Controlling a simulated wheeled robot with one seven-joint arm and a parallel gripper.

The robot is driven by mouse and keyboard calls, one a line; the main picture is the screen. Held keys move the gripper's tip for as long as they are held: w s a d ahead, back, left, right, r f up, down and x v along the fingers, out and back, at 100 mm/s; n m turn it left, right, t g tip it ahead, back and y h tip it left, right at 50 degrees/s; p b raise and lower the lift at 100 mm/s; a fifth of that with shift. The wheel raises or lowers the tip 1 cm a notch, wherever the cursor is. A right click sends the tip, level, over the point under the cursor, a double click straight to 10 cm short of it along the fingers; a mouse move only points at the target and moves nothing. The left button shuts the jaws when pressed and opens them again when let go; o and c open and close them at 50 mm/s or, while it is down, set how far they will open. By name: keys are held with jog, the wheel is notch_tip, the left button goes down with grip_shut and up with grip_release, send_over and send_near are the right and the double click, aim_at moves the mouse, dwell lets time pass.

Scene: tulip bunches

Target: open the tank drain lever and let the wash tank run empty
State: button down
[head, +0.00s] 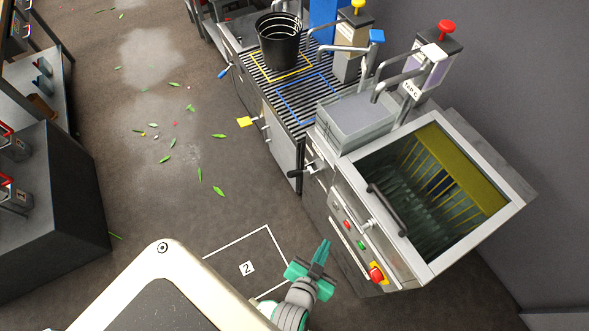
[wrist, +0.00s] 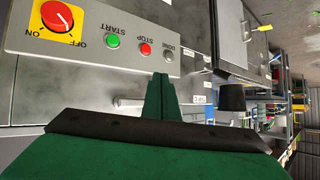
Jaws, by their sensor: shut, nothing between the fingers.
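The open wash tank (head: 518,197) stands at the right of the head view, with a yellow panel and bars inside. I cannot tell its water level. A lever with a black grip (head: 296,173), apparently the drain lever, sticks out from the cabinet front at the tank's left end. In the wrist view a black grip (wrist: 232,97) shows beyond the fingers, near a small white label (wrist: 200,99) too small to read surely. My gripper (head: 322,256) is shut and empty in front of the cabinet, apart from the lever. Its fingertips (wrist: 160,84) are together.
The control panel (wrist: 85,40) has a red ON/OFF knob (wrist: 57,16) and START, STOP and DONE markings. A black bar handle (head: 388,209) is on the tank front. Yellow (head: 244,122) and blue (head: 223,72) levers jut out farther along. The floor (head: 170,200) is mostly clear, with scattered leaves.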

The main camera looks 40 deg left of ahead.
jog(key=w+a+f+m+g+h, duration=0.2)
jog(key=w+a, duration=0.9)
jog(key=a, duration=0.1)
jog(key=a+r+m+h, duration=0.3)
jog(key=a+r+m, duration=0.2)
jog(key=a+r, duration=0.65)
send_over(294, 174)
jog(key=w+d, duration=0.2)
jog(key=shift+g, duration=0.4)
jog(key=f, duration=0.8)
jog(key=shift+a+f, duration=0.2)
jog(key=shift+f, duration=0.1)
jog(key=shift+s+a+f, duration=0.3)
jog(key=shift+s+f, duration=0.05)
jog(key=shift+f, duration=0.15)
jog(key=shift+s+a+f, duration=0.25)
jog(key=shift+s+f, duration=0.05)
jog(key=shift+f, duration=0.15)
jog(key=shift+s+a+f, duration=0.25)
jog(key=shift+f, duration=0.35)
